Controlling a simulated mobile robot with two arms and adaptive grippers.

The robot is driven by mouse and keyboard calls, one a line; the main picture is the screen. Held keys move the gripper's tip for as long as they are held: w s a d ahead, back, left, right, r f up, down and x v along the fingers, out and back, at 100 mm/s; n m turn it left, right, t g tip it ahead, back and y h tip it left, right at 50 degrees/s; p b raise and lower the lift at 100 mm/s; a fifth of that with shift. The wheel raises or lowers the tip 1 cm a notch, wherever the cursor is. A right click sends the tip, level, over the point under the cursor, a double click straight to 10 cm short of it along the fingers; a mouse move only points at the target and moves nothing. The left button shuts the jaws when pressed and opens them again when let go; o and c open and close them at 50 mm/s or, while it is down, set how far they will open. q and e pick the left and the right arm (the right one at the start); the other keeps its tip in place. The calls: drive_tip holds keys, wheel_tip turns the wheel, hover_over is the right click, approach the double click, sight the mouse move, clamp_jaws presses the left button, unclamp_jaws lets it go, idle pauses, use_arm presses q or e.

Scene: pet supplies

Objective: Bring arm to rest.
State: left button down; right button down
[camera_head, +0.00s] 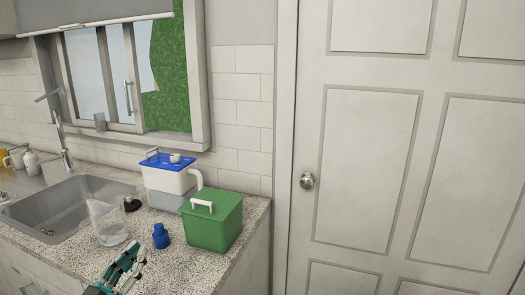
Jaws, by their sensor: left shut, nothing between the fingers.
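My left gripper (133,260), teal and black, comes in at the bottom of the head view, in front of the speckled counter (184,262). Its fingers are shut with nothing held. It appears just in front of a small blue bottle (160,236), with a visible gap between them. My right gripper is not in view.
A green box (215,228) with a white handle and a white container (168,180) with a blue lid stand at the counter's right end. A clear container (108,222) stands beside the metal sink (62,212). A closed white door (385,160) is to the right.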

use_arm(q)
drive_tip(key=s+d+f+n+g+y, duration=0.1)
drive_tip(key=s+d+f+g+y, duration=0.2)
drive_tip(key=f, duration=0.7)
drive_tip(key=s+d+f+n+g+y, duration=0.15)
drive_tip(key=s+f+g, duration=0.3)
drive_tip(key=f, duration=0.45)
drive_tip(key=s+f+g+y, duration=0.1)
drive_tip(key=s+f+g, duration=0.2)
drive_tip(key=s, duration=0.3)
drive_tip(key=s+d+f+g+y, duration=0.1)
drive_tip(key=s+f+g, duration=0.25)
drive_tip(key=s, duration=0.35)
drive_tip(key=s+f+g+y, duration=0.1)
drive_tip(key=s+f+g, duration=0.2)
drive_tip(key=s, duration=0.3)
wheel_tip(320, 180, down, 28)
drive_tip(key=s+g, duration=0.2)
drive_tip(key=s+a+f+m+g, duration=0.1)
drive_tip(key=s+a+f, duration=0.2)
drive_tip(key=s+f, duration=1.1)
drive_tip(key=shift+s, duration=0.9)
